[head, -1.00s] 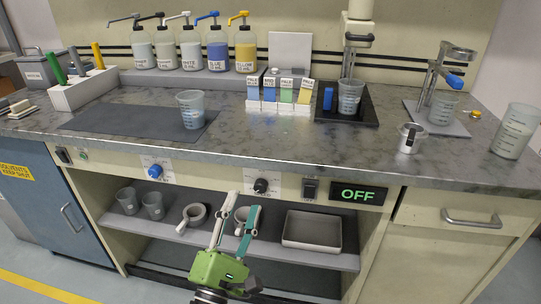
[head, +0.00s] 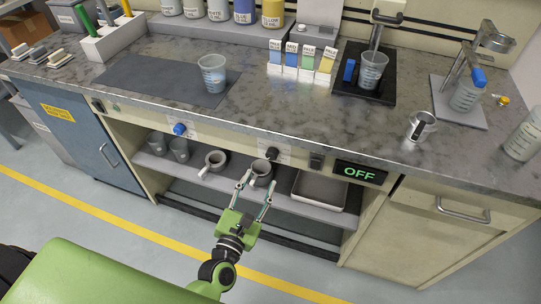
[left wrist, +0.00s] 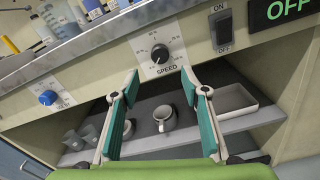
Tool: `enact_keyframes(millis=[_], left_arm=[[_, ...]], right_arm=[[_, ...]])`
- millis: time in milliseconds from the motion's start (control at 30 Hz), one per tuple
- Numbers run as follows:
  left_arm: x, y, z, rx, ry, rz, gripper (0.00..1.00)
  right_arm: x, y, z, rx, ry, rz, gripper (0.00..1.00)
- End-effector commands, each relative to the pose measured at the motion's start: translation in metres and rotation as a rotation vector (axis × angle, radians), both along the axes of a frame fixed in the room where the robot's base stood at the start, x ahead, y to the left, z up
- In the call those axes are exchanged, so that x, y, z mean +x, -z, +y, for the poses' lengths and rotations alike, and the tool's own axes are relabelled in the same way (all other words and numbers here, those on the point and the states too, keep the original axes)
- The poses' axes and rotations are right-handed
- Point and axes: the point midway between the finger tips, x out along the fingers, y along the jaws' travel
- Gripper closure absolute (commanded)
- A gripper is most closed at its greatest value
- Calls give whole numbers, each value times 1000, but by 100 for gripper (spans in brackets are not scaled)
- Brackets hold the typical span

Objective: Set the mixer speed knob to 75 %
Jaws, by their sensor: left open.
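The black speed knob (left wrist: 160,53) sits on a white dial plate marked SPEED in the left wrist view, on the cabinet front. Its white pointer seems to point down and left, at the low end. In the head view the knob (head: 272,153) is small under the counter edge. My left gripper (head: 257,178) is open and empty in front of the cabinet, below the knob in the picture. In the left wrist view its teal fingers (left wrist: 160,76) stand apart, with the knob just beyond and above the gap, not touched. My right gripper is not in view.
A blue knob (head: 179,129) is to the left. A power switch (head: 316,160) and the OFF display (head: 359,172) are to the right. The shelf below holds a mug (head: 261,171) and a grey tray (head: 318,190). The counter (head: 300,105) overhangs the panel.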

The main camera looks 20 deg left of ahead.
Motion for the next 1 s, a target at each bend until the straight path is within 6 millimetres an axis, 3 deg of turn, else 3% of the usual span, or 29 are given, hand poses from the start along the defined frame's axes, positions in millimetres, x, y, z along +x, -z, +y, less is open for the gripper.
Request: enact_keyframes(millis=[200, 400, 600, 900, 1000], left_arm=[[50, -3, -2, 0, -1, -2, 58], [82, -2, -3, 2, 0, -1, 58], [97, -1, -4, 2, 0, -1, 58], [99, -1, -4, 2, 0, 0, 58], [99, -1, -4, 2, 0, 0, 82]], right_arm=[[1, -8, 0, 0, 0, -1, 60], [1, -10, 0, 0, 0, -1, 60], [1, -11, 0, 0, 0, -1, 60], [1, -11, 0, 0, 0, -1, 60], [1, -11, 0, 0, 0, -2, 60]])
